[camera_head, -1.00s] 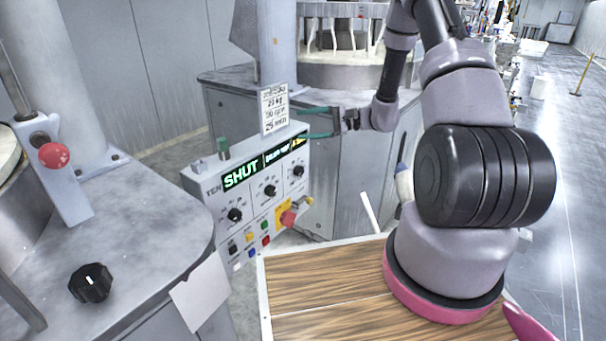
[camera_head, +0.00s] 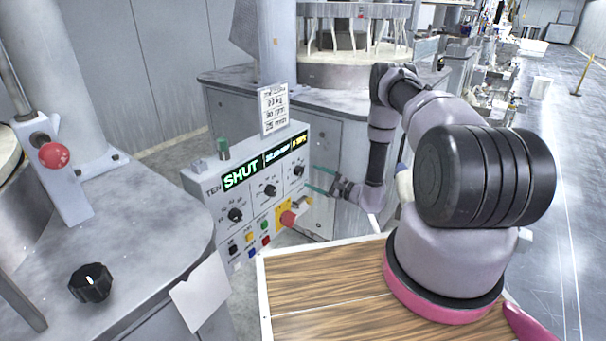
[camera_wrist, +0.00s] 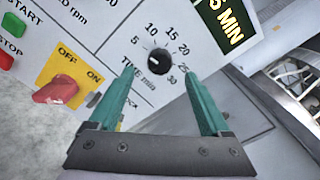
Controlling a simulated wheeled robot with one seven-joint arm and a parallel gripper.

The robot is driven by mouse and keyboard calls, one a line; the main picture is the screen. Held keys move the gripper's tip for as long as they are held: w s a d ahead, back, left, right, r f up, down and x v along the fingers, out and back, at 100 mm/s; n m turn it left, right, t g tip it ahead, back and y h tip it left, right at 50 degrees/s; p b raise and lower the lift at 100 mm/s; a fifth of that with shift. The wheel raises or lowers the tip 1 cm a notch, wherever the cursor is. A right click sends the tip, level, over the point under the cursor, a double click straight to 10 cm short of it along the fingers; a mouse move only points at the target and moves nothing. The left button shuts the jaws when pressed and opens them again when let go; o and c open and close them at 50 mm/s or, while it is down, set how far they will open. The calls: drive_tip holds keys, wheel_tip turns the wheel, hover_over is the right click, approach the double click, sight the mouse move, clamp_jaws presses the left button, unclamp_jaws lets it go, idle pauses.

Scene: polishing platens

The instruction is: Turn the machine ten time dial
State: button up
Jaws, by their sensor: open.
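The machine TEN control box (camera_head: 250,190) has a row of three black dials on its sloped face. The time dial (camera_head: 298,171) is the rightmost. In the wrist view the time dial (camera_wrist: 159,61) is a small black knob with a white mark on its left side, ringed by numbers from 5 to 30 and labelled TIME min. My gripper (camera_head: 314,179) is open, its green fingers pointing at the box just right of the dial. In the wrist view my gripper (camera_wrist: 158,70) has its fingertips either side of the dial's lower part, apparently not touching it.
A red switch on a yellow OFF/ON plate (camera_wrist: 62,82) lies left of the dial in the wrist view. Coloured buttons (camera_head: 250,245) sit below. A printed card (camera_head: 273,108) stands above the box. A wood-topped surface (camera_head: 330,290) is in front.

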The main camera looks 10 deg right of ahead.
sight(301, 171)
drive_tip(key=x, duration=0.6)
clamp_jaws()
drive_tip(key=shift+d, duration=0.1)
